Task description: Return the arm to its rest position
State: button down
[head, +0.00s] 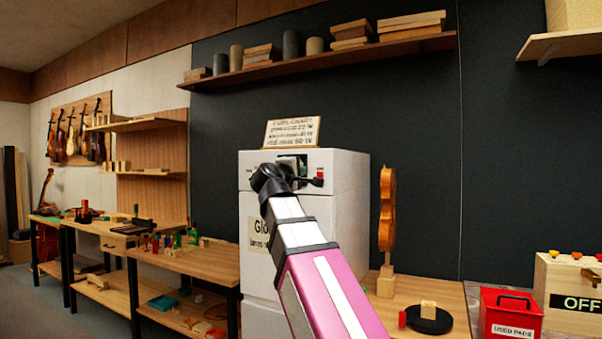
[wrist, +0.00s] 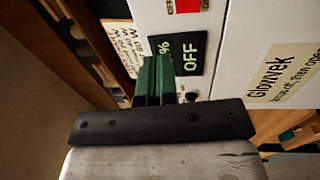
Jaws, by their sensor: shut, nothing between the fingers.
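My arm (head: 330,290) reaches up from the bottom of the head view toward the white cabinet (head: 345,195). Its black wrist is in front of the cabinet's upper front panel, and the fingertips are hard to make out there. In the wrist view my gripper (wrist: 153,72) shows dark green fingers close together, shut with nothing between them. They are by a black display (wrist: 186,52) reading OFF with a % sign. I cannot tell whether they touch the panel.
A card (head: 292,132) stands on the cabinet. Right of it, a violin body (head: 387,212) stands upright on a bench, near a red bin (head: 510,312) and a wooden box (head: 565,290). Benches with tools (head: 195,262) stand left. A shelf (head: 330,60) hangs above.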

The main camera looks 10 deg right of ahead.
jog(key=shift+f, duration=0.1)
jog(key=w+d+f+m+g+y, duration=0.2)
jog(key=f+g+y, duration=0.15)
jog(key=f, duration=1.65)
jog(key=w+d+f+m+g+y, duration=0.2)
jog(key=w+f+g, duration=0.15)
jog(key=f, duration=1.75)
jog(key=s+f+m+g+y, duration=0.2)
jog(key=s+f, duration=0.3)
jog(key=f, duration=0.6)
jog(key=s+d+f+m+g+y, duration=0.1)
jog(key=s+f+m+g+y, duration=0.1)
jog(key=s+f, duration=0.4)
jog(key=s+f+m+g+y, duration=0.2)
jog(key=s+f+g, duration=0.2)
jog(key=f, duration=1.1)
jog(key=shift+s+d+f+m+g, duration=0.15)
jog(key=shift+s+f+m+g, duration=0.2)
jog(key=shift+s, duration=0.8)
